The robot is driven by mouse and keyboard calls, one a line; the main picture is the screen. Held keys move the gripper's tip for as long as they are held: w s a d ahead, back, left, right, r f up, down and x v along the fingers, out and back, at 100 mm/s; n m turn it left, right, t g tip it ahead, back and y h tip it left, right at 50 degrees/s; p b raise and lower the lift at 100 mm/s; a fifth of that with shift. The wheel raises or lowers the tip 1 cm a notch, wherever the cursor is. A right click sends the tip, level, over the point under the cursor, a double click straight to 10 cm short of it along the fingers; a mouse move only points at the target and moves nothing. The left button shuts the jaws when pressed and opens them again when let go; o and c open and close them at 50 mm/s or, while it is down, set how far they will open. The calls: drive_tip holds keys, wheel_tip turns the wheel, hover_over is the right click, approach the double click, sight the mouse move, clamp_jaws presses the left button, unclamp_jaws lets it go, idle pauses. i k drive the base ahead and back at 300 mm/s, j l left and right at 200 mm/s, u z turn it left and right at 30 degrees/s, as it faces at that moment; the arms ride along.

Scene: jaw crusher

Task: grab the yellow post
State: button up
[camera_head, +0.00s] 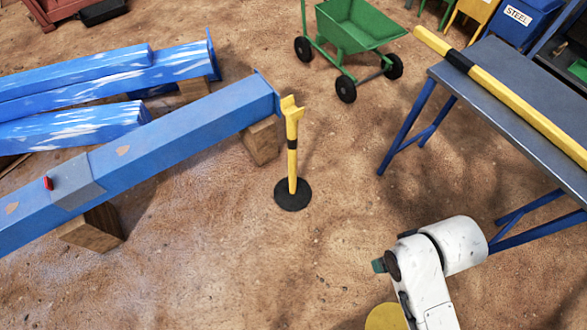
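A yellow post (292,165) stands upright on a round black base (292,195) on the dirt floor near the middle. It has a black band and a forked top, close to the end of a long blue beam. My white arm shows at the lower right, apart from the post. No gripper fingers are visible, so my gripper is not in view.
A long yellow bar (510,96) with a black band lies on the grey table (545,160) at right. The blue beam (160,150) on wooden blocks (262,141) is left of the post. A green cart (350,28) stands behind. Dirt floor in front is clear.

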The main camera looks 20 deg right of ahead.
sight(292, 193)
drive_tip(key=i, duration=0.65)
drive_tip(key=i+j+z, duration=0.1)
drive_tip(key=i, duration=0.6)
